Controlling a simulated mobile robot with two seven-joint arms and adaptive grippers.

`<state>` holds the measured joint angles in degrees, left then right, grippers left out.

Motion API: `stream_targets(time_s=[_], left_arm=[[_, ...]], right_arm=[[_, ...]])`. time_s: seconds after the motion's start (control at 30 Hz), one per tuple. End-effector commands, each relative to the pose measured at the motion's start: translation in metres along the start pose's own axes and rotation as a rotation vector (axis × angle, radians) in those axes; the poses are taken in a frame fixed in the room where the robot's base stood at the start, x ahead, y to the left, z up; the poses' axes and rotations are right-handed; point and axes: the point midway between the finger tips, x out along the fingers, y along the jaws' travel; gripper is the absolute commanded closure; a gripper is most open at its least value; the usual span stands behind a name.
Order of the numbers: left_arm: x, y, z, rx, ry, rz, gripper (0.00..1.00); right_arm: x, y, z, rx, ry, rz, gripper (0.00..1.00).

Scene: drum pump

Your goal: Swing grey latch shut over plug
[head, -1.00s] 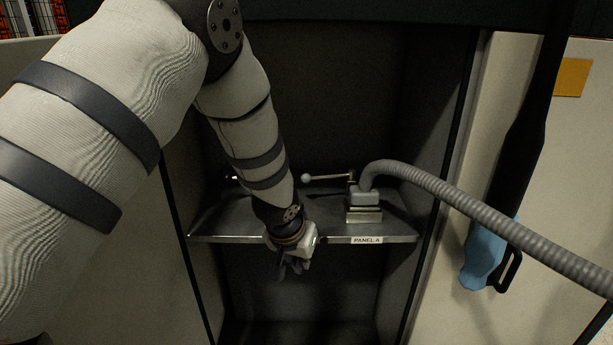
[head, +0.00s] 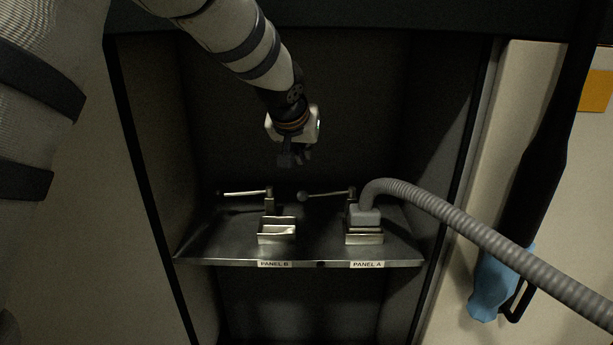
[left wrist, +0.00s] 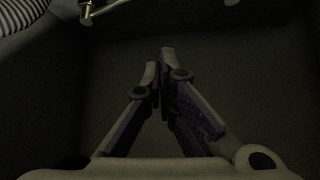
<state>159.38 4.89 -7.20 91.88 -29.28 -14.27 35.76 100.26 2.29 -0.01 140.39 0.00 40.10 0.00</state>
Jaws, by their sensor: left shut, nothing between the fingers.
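The grey plug (head: 365,215), on the end of a ribbed grey hose, sits in the metal socket marked PANEL A (head: 364,238) on the right of the shelf. Its latch (head: 328,196) is a thin lever with a ball knob. The lever points left from a post behind the plug and does not lie over it. My left gripper (head: 297,160) is above the shelf, above and slightly left of the knob, touching nothing. In the left wrist view its fingers (left wrist: 160,75) are together and empty. My right gripper is not in view.
An empty socket marked PANEL B (head: 277,232) with its own lever (head: 245,193) is to the left. The hose (head: 470,225) runs off right. Cabinet walls close in both sides of the shelf (head: 215,250). A blue piece (head: 490,285) is at right, outside the cabinet.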

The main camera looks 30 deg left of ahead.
Motion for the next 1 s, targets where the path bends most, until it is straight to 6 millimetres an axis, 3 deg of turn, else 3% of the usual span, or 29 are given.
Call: stream_targets(time_s=[0.17,0.53,0.6,0.7,1.0], left_arm=[[0.028,0.000,0.005,0.001,-0.009,-0.002,1.00],[0.109,0.000,0.006,0.000,-0.008,-0.001,1.00],[0.087,0.001,0.011,0.004,0.002,0.000,1.00],[0.079,0.001,0.020,0.003,0.007,0.002,1.00],[0.078,0.000,0.035,0.001,0.000,0.001,1.00]], right_arm=[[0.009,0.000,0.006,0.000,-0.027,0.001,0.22],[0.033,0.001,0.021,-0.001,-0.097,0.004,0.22],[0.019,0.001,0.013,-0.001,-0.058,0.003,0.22],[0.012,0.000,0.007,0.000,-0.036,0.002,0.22],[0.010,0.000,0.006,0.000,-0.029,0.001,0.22]])
